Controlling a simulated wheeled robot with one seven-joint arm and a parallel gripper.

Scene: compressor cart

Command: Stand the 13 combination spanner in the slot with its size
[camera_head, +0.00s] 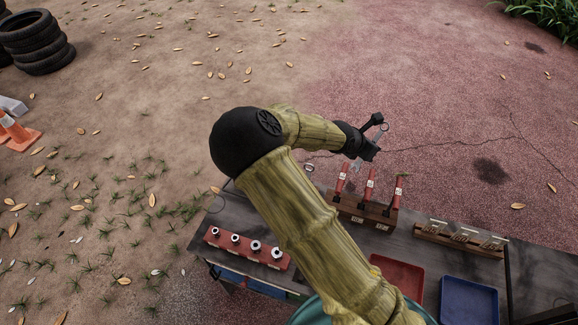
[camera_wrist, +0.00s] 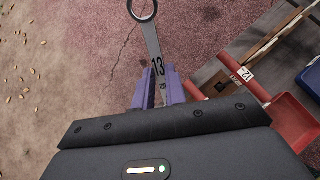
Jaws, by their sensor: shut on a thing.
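The 13 combination spanner (camera_wrist: 152,40) is grey, with a black 13 on its shank. My gripper (camera_wrist: 158,86) is shut on it, its purple fingers on either side of the shank below the number. In the head view my gripper (camera_head: 368,147) holds the spanner in the air, above and beyond the back edge of the bench. A wooden rack (camera_head: 460,239) with several pale labels stands at the bench's right; its sizes are too small to read.
A wooden block (camera_head: 364,208) holds red-handled tools upright below my gripper. A red rack (camera_head: 246,249) of sockets stands at the left. A red tray (camera_head: 398,277) and a blue tray (camera_head: 468,301) sit at the front. Dark bench top (camera_head: 407,237) shows bare between block and rack.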

